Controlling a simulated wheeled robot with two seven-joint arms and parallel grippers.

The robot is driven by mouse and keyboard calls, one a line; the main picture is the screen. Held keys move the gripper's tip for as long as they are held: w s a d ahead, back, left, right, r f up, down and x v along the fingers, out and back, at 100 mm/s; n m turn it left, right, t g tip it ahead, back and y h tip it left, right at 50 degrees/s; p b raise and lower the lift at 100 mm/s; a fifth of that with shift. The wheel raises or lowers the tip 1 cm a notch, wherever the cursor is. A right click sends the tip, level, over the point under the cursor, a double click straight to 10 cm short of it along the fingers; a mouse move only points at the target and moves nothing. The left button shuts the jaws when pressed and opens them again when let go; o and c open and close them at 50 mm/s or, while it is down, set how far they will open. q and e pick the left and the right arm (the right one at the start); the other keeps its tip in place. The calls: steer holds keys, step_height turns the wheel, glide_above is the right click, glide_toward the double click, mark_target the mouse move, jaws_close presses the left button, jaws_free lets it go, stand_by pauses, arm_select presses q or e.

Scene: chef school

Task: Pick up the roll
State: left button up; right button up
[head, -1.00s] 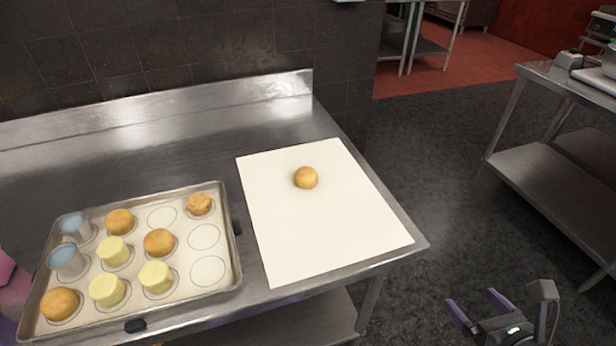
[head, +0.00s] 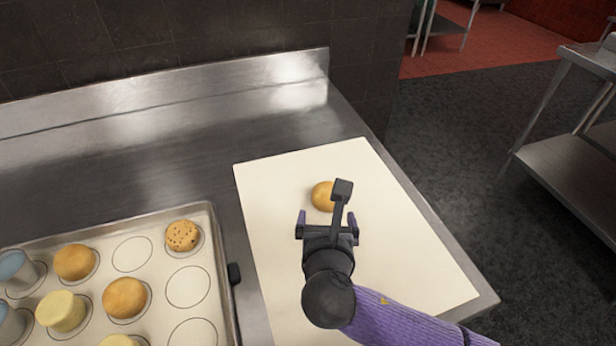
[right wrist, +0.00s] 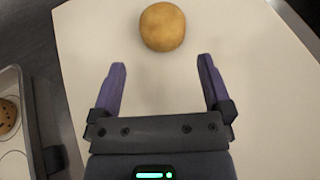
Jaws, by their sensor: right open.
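The roll (head: 322,195) is a round golden-brown bun on a white rectangular sheet (head: 270,200) on the steel counter. In the head view my right gripper partly covers it. My right gripper (head: 328,218) is open and empty above the sheet, on the near side of the roll. In the right wrist view the roll (right wrist: 162,27) lies ahead of the two purple fingers (right wrist: 160,80), apart from them and roughly centred between them. My left gripper does not show.
A metal baking tray (head: 222,265) stands left of the sheet. It holds several buns, pale yellow pieces, blue-topped cups and a speckled cookie-like bun (head: 181,235). The counter's right edge (head: 440,240) runs close beside the sheet. A wall backsplash (head: 200,90) is behind.

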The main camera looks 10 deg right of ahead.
mark_target(327, 194)
steer(key=b+x, duration=0.5)
steer(key=x, duration=0.3)
steer(key=shift+w+d, duration=0.15)
steer(key=shift+w, duration=0.4)
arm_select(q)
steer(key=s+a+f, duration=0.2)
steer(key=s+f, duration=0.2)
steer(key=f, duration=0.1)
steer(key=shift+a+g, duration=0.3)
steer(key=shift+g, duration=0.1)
arm_select(e)
steer(key=shift+r, duration=0.1)
